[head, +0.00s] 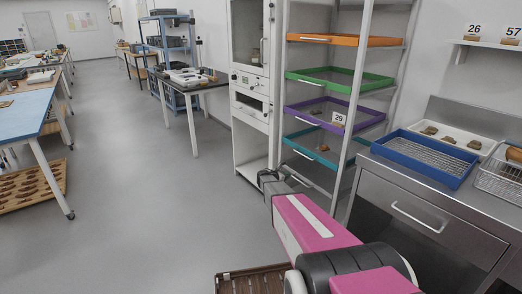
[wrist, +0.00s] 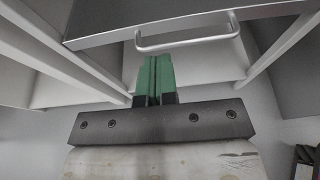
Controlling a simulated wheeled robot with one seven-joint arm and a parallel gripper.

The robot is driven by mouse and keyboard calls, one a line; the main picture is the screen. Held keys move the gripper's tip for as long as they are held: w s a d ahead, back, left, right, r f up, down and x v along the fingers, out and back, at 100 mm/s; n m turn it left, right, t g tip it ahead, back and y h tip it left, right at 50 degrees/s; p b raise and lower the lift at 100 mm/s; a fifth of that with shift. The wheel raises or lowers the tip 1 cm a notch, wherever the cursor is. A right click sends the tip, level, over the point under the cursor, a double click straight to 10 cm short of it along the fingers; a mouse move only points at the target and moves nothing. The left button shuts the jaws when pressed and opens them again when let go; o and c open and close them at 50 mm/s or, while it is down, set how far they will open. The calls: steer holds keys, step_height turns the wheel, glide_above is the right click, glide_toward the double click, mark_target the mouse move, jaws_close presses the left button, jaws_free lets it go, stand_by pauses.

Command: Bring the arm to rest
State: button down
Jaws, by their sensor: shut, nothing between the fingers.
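My arm reaches forward from the bottom right of the head view, with its pink links in front of the white cabinet and the rack. My gripper (wrist: 155,58) shows in the wrist view with its green fingers pressed together and nothing between them. A metal drawer handle (wrist: 187,42) appears just beyond the fingertips in that view. Whether the fingers touch it I cannot tell. In the head view the fingers themselves cannot be made out.
A rack with coloured trays, such as the purple tray (head: 305,105), stands ahead. The steel bench (head: 405,190) at right bears a blue basket (head: 413,174) and a white tray (head: 484,138) of sherds. A brown slatted crate (head: 232,277) is below my arm.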

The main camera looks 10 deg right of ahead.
steer(key=s+a+r+m+g+y, duration=0.2)
steer(key=s+a+m+y, duration=0.2)
steer(key=s, duration=0.8)
steer(key=s+a+r+m+g+y, duration=0.2)
steer(key=s+a+r+m+y, duration=0.1)
steer(key=s+a+m, duration=0.5)
steer(key=s+a+r+m+g+y, duration=0.2)
steer(key=s+a+m+y, duration=0.4)
steer(key=s+m, duration=0.5)
steer(key=s+r, duration=0.1)
steer(key=s, duration=0.5)
steer(key=shift+s+r, duration=0.2)
steer(key=shift+s, duration=0.15)
